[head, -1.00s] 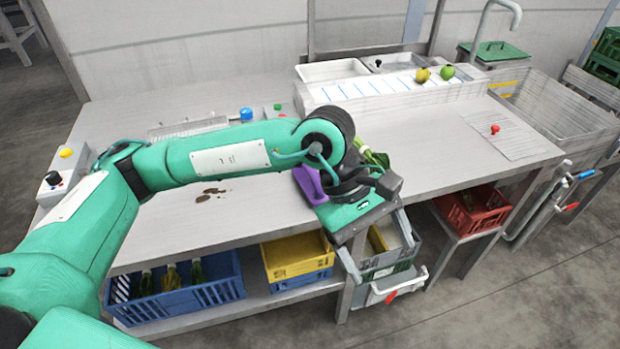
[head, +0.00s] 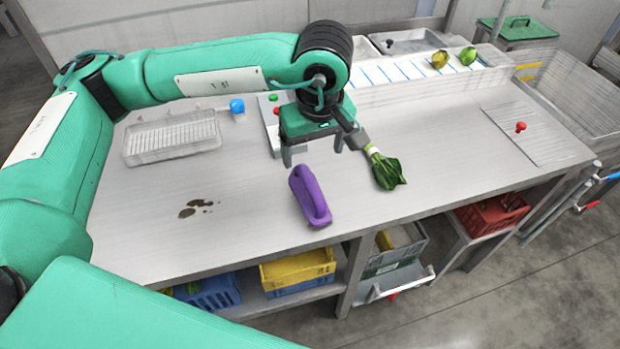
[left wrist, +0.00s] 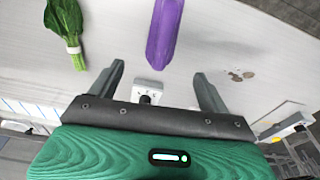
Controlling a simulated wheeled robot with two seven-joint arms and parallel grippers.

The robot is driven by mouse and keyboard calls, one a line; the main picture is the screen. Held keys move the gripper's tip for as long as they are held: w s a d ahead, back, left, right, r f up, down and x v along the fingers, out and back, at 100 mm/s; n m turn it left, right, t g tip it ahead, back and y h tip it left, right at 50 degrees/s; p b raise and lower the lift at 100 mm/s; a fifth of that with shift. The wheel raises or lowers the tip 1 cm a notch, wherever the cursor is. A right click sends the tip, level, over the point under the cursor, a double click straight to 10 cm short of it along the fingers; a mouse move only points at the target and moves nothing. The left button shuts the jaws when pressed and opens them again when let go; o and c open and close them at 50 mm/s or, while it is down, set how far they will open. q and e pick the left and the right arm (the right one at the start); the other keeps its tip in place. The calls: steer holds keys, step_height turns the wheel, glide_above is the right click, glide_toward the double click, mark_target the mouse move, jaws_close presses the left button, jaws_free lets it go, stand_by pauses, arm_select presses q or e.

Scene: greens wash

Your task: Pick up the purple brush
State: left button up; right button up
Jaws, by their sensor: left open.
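The purple brush (head: 310,196) lies on the metal table near its front edge. My left gripper (head: 313,158) is open and empty, behind the brush and apart from it in the head view. In the left wrist view, the brush (left wrist: 166,32) lies beyond the two open fingers (left wrist: 160,82), roughly in line with the gap between them. My right gripper is not in view.
A leafy green bunch (head: 384,168) lies right of the brush. Dark dirt spots (head: 196,208) mark the table to the left. A wire basket (head: 172,137) stands further back left. The table right of the greens is mostly clear.

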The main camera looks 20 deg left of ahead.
mark_target(309, 178)
arm_select(q)
steer(key=f, duration=0.4)
steer(key=f+p, duration=0.1)
steer(key=f, duration=0.2)
steer(key=shift+w+a, duration=0.2)
steer(key=shift+a, duration=0.15)
steer(key=shift+f, duration=0.2)
steer(key=shift+w+a+f+p, duration=0.15)
steer(key=shift+f+p, duration=0.25)
steer(key=shift+f, duration=0.25)
steer(key=f, duration=0.2)
steer(key=shift+w+a+f+p, duration=0.2)
steer(key=shift+a+f+p, duration=0.05)
steer(key=shift+f+p, duration=0.15)
steer(key=shift+f, duration=0.5)
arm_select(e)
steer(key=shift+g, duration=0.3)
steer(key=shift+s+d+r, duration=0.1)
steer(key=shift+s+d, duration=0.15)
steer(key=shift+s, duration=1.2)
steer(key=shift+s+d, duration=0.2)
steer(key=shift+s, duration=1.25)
arm_select(q)
steer(key=c, duration=1.1)
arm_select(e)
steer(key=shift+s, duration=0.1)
arm_select(q)
steer(key=shift+w+r, duration=0.1)
